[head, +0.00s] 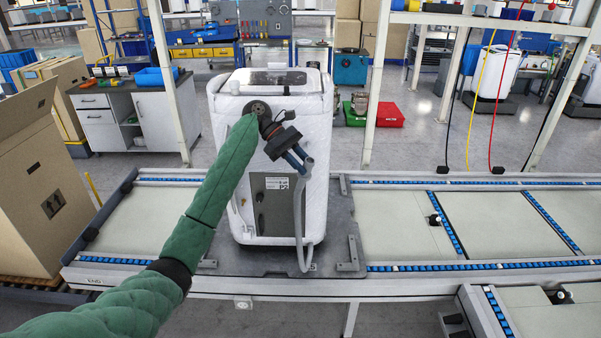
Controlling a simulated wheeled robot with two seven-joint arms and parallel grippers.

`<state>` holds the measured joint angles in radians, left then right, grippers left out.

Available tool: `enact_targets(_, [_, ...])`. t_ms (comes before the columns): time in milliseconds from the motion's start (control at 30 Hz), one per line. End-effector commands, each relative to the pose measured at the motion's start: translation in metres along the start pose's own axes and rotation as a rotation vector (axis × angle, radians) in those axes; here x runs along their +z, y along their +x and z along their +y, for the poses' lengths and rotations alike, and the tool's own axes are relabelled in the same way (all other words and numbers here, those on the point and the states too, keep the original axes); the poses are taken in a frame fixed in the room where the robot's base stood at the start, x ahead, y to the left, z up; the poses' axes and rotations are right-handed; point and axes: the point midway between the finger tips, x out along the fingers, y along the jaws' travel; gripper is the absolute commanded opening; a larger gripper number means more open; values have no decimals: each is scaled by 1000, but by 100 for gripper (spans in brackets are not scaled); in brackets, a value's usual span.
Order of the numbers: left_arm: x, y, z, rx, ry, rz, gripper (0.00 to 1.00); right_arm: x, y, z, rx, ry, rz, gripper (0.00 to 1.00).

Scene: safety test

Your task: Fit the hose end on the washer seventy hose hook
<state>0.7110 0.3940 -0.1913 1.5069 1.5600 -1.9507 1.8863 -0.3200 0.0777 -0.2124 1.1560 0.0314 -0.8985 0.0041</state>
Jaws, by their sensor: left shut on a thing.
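The washer (322,120) is a white, rounded unit standing upright on a dark plate on the conveyor, with a grey panel and a white label on its facing side. My left gripper (299,162) is in front of the washer's upper right part, its blue fingers pointing down and right. It is shut on the upper end of the grey hose (308,205). The hose hangs down along the washer's right side and bends near the plate. The fingers partly cover the hose end. I cannot clearly make out the hose hook. My right gripper is not in view.
The conveyor (390,228) runs left and right, with clear room right of the washer. An open cardboard box (35,190) stands at the left. Metal posts (377,80) rise behind the conveyor. A red bin (388,115) and a green bin (353,115) are on the floor behind.

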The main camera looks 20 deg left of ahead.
Motion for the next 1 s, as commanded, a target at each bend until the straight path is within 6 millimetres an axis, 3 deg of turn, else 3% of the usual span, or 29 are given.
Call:
enact_targets(300, [4,-26,22,348,-262,-72,2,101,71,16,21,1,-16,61])
enact_targets(500, [-3,-43,33,637,-437,-140,2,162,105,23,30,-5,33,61])
enact_targets(667, [-3,-53,37,800,-514,-198,2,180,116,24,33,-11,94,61])
enact_targets(1000, [0,-61,40,920,-553,-266,2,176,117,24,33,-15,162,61])
